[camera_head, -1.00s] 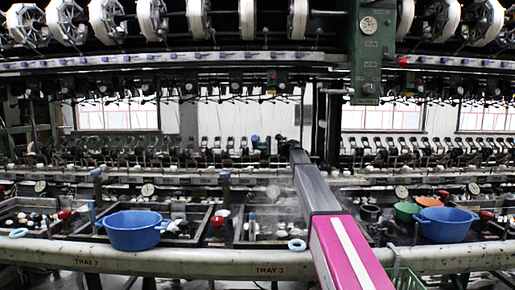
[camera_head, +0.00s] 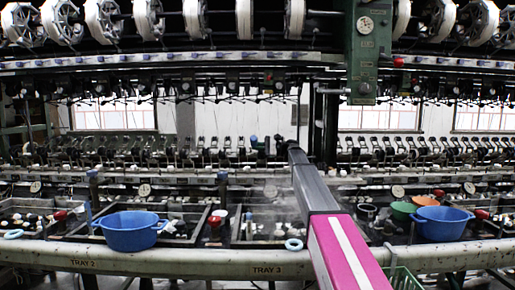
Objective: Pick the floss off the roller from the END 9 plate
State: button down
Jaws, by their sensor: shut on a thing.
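My arm reaches from the bottom right into the machine, and its dark gripper (camera_head: 280,141) is at the far end, small in the picture. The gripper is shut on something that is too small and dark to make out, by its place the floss. The fingers are not clearly seen. The END 9 plate and its roller cannot be told apart among the row of small dark fittings (camera_head: 225,85) above the gripper. White reels (camera_head: 195,18) hang along the top.
A blue basin (camera_head: 131,232) stands on the left, another (camera_head: 443,224) on the right beside a green bowl (camera_head: 404,211) and an orange one (camera_head: 425,200). A long front rail (camera_head: 190,263) marked TRAY 2 and TRAY 3 crosses below. A green column (camera_head: 366,50) stands right of my gripper.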

jog(key=shift+a, duration=0.6)
jog(key=shift+d, duration=0.9)
jog(key=shift+a+f, duration=0.1)
jog(key=shift+a, duration=0.8)
jog(key=shift+s+r, duration=1.25)
jog(key=shift+s, duration=0.25)
jog(key=shift+s+r, duration=1.25)
jog(key=shift+s, duration=0.25)
jog(key=shift+f, duration=0.1)
